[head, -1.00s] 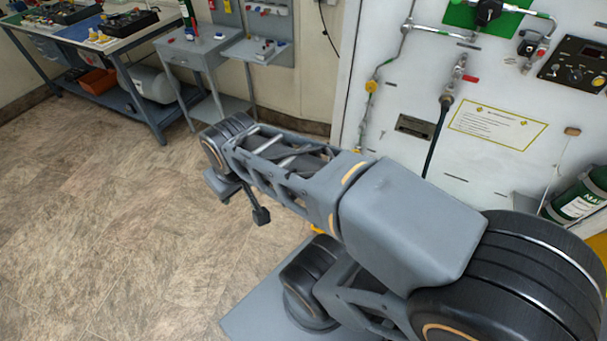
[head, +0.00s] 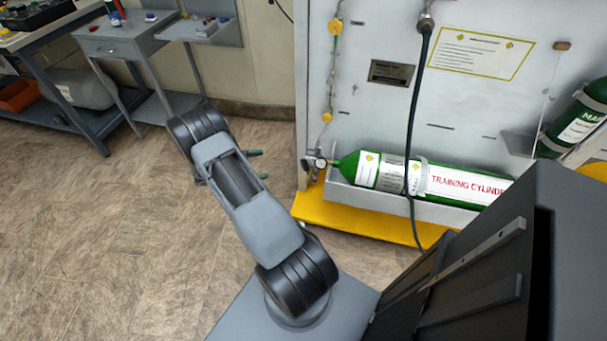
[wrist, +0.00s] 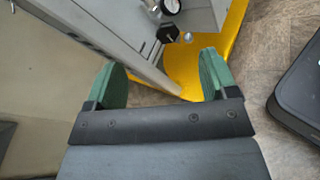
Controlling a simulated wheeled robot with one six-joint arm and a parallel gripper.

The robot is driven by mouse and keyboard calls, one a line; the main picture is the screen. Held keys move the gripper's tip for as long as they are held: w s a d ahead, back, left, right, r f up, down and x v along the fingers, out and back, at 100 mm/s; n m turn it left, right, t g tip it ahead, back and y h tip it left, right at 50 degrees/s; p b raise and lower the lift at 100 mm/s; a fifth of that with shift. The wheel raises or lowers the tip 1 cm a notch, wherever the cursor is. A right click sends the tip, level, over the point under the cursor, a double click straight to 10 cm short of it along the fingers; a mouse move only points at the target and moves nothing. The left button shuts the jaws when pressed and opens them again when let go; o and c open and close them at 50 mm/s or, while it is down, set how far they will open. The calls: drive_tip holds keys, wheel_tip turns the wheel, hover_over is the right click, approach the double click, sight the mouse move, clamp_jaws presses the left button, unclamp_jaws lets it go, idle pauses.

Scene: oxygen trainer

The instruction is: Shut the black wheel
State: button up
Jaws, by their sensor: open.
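The black wheel (wrist: 168,33) is a small faceted knob in the wrist view, just below a round white-faced gauge (wrist: 171,6). The gauge also shows in the head view (head: 320,163), at the left end of the green training cylinder (head: 460,183); the wheel is too small to make out clearly there. My gripper (wrist: 162,80) has two green-padded fingers spread wide apart with nothing between them. In the head view my gripper (head: 258,165) points right toward the valve end, with a gap of floor between. The wheel lies beyond the fingertips, roughly in line with the space between them.
The cylinder lies in a grey trough on a yellow base (head: 365,222) by the white panel (head: 465,120). A black hose (head: 411,120) hangs in front of the cylinder. A workbench (head: 60,110) and small grey table (head: 125,40) stand at left. The floor at left is clear.

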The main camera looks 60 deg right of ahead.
sight(303, 166)
drive_tip(key=s+d+f+n+h+b, duration=0.2)
drive_tip(key=d+f+h, duration=0.15)
drive_tip(key=f, duration=0.65)
drive_tip(key=shift+n+y, duration=0.25)
drive_tip(key=shift+n, duration=0.05)
drive_tip(key=x, duration=1.3)
drive_tip(key=shift+w+d+f, duration=0.15)
drive_tip(key=shift+f, duration=0.05)
drive_tip(key=shift+c, duration=0.4)
drive_tip(key=shift+b, duration=0.4)
drive_tip(key=c, duration=0.8)
